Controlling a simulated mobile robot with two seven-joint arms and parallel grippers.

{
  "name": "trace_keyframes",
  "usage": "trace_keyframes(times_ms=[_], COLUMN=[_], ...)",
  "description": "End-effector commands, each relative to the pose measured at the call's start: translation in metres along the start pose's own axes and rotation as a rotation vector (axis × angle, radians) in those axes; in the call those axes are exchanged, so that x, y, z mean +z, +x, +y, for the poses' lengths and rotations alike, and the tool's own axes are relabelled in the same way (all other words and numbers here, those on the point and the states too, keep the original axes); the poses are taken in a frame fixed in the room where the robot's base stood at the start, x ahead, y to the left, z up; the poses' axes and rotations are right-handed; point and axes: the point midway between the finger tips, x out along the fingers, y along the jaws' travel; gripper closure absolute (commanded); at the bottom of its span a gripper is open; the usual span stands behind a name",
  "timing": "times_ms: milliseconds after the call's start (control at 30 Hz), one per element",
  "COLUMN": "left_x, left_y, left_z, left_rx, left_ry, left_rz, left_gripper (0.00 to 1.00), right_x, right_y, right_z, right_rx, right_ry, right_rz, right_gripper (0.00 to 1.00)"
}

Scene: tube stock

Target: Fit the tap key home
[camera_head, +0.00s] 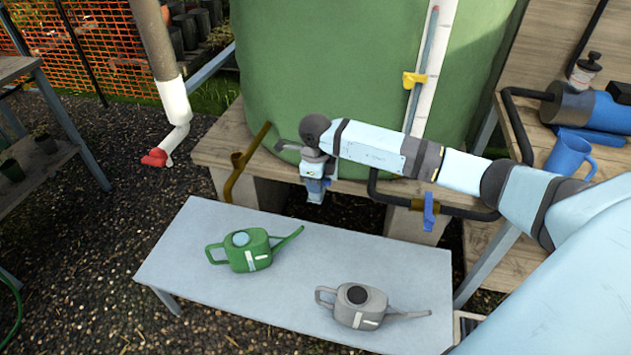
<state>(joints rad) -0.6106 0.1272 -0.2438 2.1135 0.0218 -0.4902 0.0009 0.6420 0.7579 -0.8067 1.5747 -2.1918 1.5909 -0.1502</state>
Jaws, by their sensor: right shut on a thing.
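My right gripper (316,188) points down in front of the green tank, over the gap between the wooden stand and the grey bench. It is shut on a small blue thing that I take for the tap key; the fingers hide most of it. A bare brass outlet pipe (238,165) is to the left of the gripper, apart from it. My left gripper is not in view.
The green tank (300,60) stands on a wooden stand (222,142). A green watering can (247,250) and a grey one (358,306) stand on the grey bench (190,285). A white downpipe (172,100) hangs at left.

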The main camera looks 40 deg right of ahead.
Motion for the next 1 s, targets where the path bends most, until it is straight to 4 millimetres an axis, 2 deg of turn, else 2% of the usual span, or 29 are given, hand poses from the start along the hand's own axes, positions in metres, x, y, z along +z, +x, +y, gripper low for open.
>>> trace_keyframes(times_ms=[233,267,367,833,1000], left_x=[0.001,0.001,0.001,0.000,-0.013], left_y=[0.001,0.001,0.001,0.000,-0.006], left_z=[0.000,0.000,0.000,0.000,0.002], left_rx=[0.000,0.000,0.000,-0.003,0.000], left_ry=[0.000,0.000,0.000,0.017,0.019], left_rz=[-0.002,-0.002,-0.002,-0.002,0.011], left_gripper=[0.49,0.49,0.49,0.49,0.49], right_x=[0.000,0.000,0.000,0.000,0.001], right_y=[0.000,0.000,0.000,0.000,-0.043], right_z=[0.000,0.000,0.000,0.000,-0.001], right_rx=[0.000,0.000,0.000,0.000,-0.003], right_ry=[0.000,0.000,0.000,0.000,-0.002], right_rz=[-0.001,-0.001,-0.001,-0.001,-0.004], right_gripper=[1.00,0.72,0.49,0.49,0.49])
